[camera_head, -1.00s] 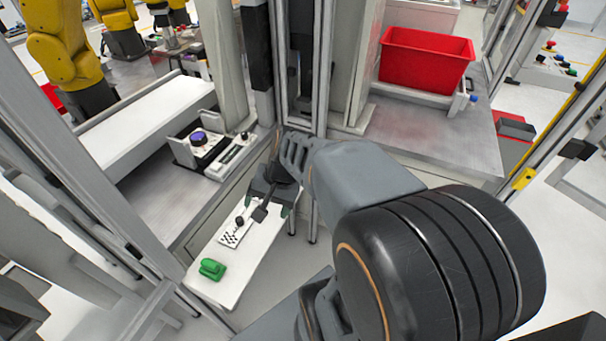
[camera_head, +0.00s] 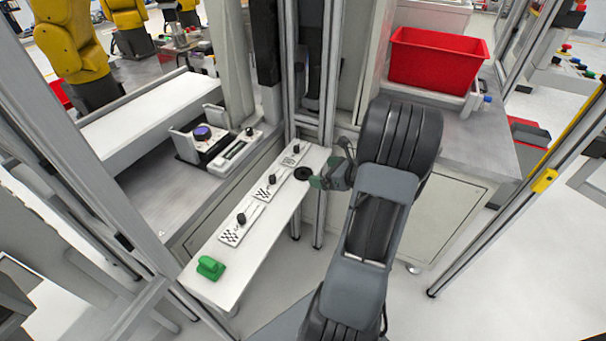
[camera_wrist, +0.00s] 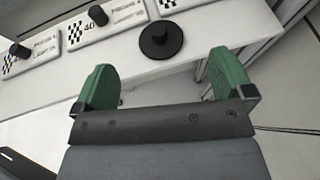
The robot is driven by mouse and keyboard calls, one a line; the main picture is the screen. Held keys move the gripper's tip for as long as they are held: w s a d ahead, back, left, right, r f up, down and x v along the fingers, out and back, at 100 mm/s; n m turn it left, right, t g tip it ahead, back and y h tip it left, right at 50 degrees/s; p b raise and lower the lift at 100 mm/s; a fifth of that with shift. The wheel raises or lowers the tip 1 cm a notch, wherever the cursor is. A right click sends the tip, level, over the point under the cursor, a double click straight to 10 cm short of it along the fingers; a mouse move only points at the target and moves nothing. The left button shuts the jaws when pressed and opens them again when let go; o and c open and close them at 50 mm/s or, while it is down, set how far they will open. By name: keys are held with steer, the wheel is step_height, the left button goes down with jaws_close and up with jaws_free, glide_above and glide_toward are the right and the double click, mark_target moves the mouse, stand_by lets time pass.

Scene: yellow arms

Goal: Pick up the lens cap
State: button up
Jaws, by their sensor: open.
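A black round disc with a raised knob, which looks like the lens cap (camera_head: 302,173), lies flat near the far end of the narrow white shelf (camera_head: 262,248). It also shows at the top middle of the wrist view, as the black lens cap (camera_wrist: 161,40) close to the shelf edge. My gripper (camera_head: 326,172) is just right of it in the head view. In the wrist view, my gripper (camera_wrist: 165,78) has its two green fingers wide apart with nothing between them. The lens cap sits ahead of the fingertips, apart from them, roughly centred between their lines.
White checkered plates with black knobs (camera_head: 236,234) line the shelf left of the cap. A green object (camera_head: 210,268) lies at the near end. A metal post (camera_head: 324,130) stands close behind the gripper. A red bin (camera_head: 435,60) sits on the right counter.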

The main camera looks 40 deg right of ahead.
mark_target(304, 168)
steer(key=shift+x, duration=3.9)
steer(key=shift+a, duration=0.1)
steer(key=shift+c, duration=0.3)
steer(key=c, duration=1)
steer(key=shift+o, duration=0.2)
steer(key=shift+r, duration=0.15)
